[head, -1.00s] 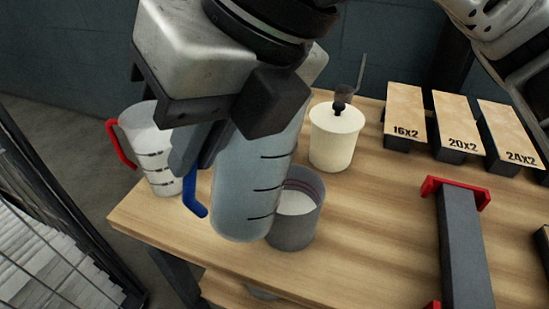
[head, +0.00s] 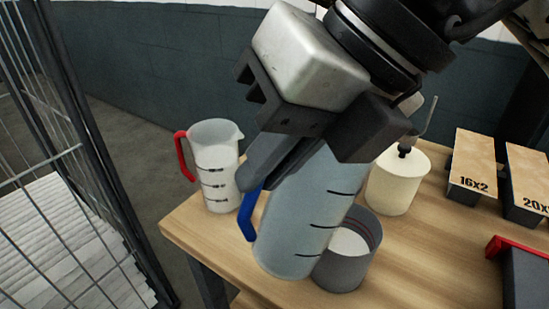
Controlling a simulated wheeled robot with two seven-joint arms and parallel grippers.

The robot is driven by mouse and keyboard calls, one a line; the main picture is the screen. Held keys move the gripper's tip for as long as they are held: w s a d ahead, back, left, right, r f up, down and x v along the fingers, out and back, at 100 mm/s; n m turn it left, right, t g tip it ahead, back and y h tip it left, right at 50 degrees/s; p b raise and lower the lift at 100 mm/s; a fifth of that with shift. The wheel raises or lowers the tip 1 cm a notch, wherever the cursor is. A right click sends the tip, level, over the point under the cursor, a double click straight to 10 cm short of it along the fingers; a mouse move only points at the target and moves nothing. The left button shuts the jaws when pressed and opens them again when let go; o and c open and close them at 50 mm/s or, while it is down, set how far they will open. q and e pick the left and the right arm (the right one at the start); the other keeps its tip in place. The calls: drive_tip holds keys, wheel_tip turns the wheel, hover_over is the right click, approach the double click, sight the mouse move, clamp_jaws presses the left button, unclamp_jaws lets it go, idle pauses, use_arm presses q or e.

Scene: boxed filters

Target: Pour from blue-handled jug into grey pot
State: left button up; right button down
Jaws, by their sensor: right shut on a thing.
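The blue-handled jug (head: 308,215) is translucent with dark level marks and a blue handle (head: 248,216). My right gripper (head: 285,172) is shut on it, over the upper handle side. The jug is tilted, its top leaning right and its base at lower left. Its mouth is hidden by my gripper, and I cannot tell how much it holds. The grey pot (head: 343,272) stands on the table behind and right of the jug, partly covered by it, with pale content (head: 348,242) inside. No stream shows between them. My left gripper is not in view.
A red-handled jug (head: 216,160) with pale content stands at the table's back left. A cream lidded container (head: 398,181) is behind the pot. Boxes marked 16x2 (head: 476,168) and 20x2 stand at right. A wire cage (head: 70,150) is at left.

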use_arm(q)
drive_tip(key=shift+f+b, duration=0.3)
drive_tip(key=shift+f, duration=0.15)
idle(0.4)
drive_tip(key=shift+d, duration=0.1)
use_arm(e)
drive_tip(key=shift+w+d+r+y, duration=0.1)
drive_tip(key=shift+r+y, duration=0.05)
drive_tip(key=shift+y, duration=0.25)
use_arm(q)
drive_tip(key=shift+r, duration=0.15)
use_arm(e)
drive_tip(key=shift+r, duration=0.1)
idle(0.3)
use_arm(q)
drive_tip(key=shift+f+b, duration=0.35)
drive_tip(key=shift+b, duration=0.3)
use_arm(e)
drive_tip(key=shift+g+y, duration=0.3)
drive_tip(key=shift+g, duration=0.1)
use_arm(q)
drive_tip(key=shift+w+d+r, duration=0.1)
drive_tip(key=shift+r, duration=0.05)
use_arm(e)
drive_tip(key=shift+d+r+m, duration=0.1)
drive_tip(key=shift+d+m, duration=0.05)
drive_tip(key=shift+m, duration=0.15)
drive_tip(key=shift+y, duration=0.3)
idle(0.3)
